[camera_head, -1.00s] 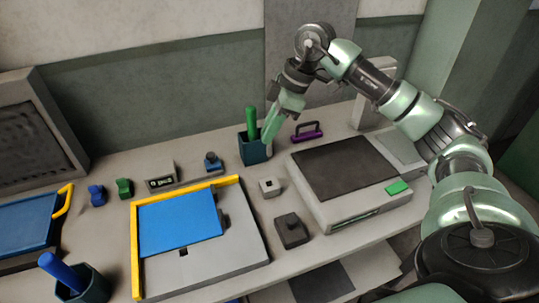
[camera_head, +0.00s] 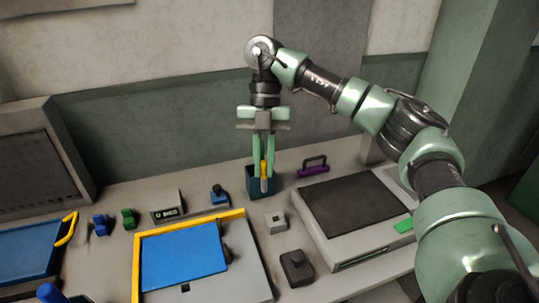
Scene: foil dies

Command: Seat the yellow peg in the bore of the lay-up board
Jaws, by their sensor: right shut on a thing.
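The yellow peg (camera_head: 264,171) hangs upright between the fingertips of my right gripper (camera_head: 264,162), which is shut on it. The peg's lower end looks grey. It is in front of or over the dark teal cup (camera_head: 252,184); I cannot tell whether it is inside it. The lay-up board (camera_head: 237,287) lies at the front, grey with a yellow edge fence (camera_head: 137,266) and a blue sheet (camera_head: 182,249) on top. A small dark square hole (camera_head: 186,288), perhaps the bore, shows just below the sheet. My left gripper is not in view.
A small grey block (camera_head: 276,221) and a dark block (camera_head: 297,266) stand right of the board. A flat machine with a dark top (camera_head: 350,204) stands further right.

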